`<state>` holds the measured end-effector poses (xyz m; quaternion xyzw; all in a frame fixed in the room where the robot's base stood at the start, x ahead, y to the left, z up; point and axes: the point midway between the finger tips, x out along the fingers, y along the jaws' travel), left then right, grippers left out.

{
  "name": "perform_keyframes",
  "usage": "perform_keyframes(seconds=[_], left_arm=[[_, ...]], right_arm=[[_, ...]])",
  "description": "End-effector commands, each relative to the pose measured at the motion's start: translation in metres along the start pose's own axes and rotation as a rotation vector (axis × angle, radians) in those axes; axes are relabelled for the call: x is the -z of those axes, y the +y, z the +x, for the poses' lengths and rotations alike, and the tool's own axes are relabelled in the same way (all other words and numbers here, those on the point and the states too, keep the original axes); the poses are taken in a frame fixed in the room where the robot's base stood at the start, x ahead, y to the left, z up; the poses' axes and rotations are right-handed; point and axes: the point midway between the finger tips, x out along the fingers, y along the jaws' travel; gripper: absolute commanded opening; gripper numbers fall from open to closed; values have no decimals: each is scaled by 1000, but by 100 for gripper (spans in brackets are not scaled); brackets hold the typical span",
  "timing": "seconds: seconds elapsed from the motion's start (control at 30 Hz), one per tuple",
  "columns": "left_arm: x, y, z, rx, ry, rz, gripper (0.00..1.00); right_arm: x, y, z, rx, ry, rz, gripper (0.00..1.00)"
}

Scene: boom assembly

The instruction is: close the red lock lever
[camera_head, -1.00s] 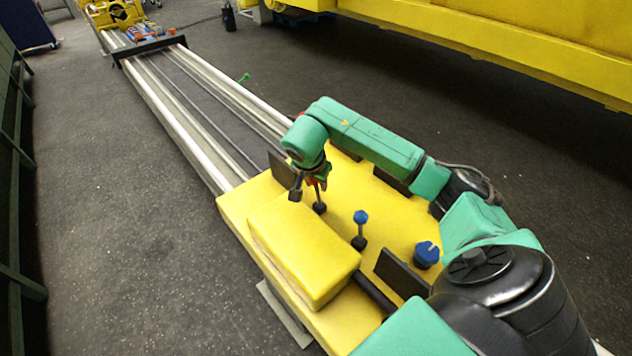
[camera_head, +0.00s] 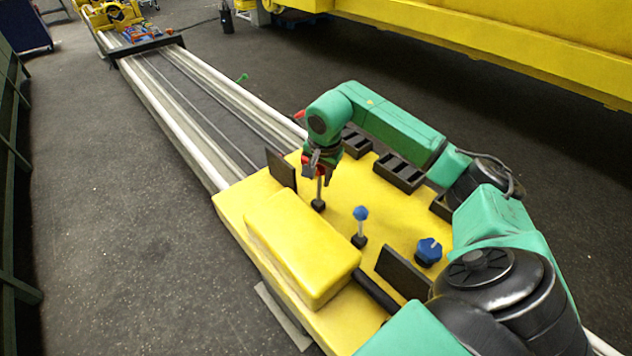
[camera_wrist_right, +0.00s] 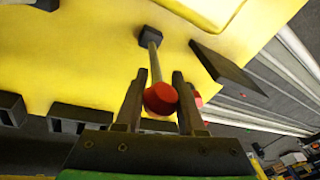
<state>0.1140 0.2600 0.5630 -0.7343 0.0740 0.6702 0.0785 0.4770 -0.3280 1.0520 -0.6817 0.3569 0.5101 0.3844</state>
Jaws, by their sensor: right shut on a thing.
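The red lock lever is a thin metal rod (camera_head: 319,191) with a red knob, standing from a dark base on the yellow carriage (camera_head: 385,215). It looks roughly upright in the head view. In the right wrist view the red knob (camera_wrist_right: 160,98) sits between the two fingers, with the rod running up to the dark base (camera_wrist_right: 150,36). My right gripper (camera_head: 323,172) is shut on the knob end of the lever; it also shows in the right wrist view (camera_wrist_right: 159,92). The fingers partly hide the knob in the head view. My left gripper is not in view.
A blue-topped lever (camera_head: 361,214) and a blue knob (camera_head: 428,250) stand on the carriage. Dark upright plates (camera_head: 282,168) and (camera_head: 403,273) flank a raised yellow block (camera_head: 300,245). Dark slotted blocks (camera_head: 398,172) sit along the far edge. Pale rails (camera_head: 165,125) run away left.

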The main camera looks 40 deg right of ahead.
Motion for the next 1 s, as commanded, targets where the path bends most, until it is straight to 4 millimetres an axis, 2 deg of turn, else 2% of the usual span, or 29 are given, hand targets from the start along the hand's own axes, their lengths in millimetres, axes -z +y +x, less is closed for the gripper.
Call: perform_keyframes(seconds=[0.03,0.1,0.4,0.7,1.0], left_arm=[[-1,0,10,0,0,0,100],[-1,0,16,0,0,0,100],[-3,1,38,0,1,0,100],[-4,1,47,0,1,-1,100],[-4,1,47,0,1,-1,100]], right_arm=[[5,2,5,14,-23,14,0],[8,4,6,33,-74,26,0],[20,9,11,105,-260,67,0],[26,11,12,140,-351,86,0],[26,11,11,143,-363,87,0]])
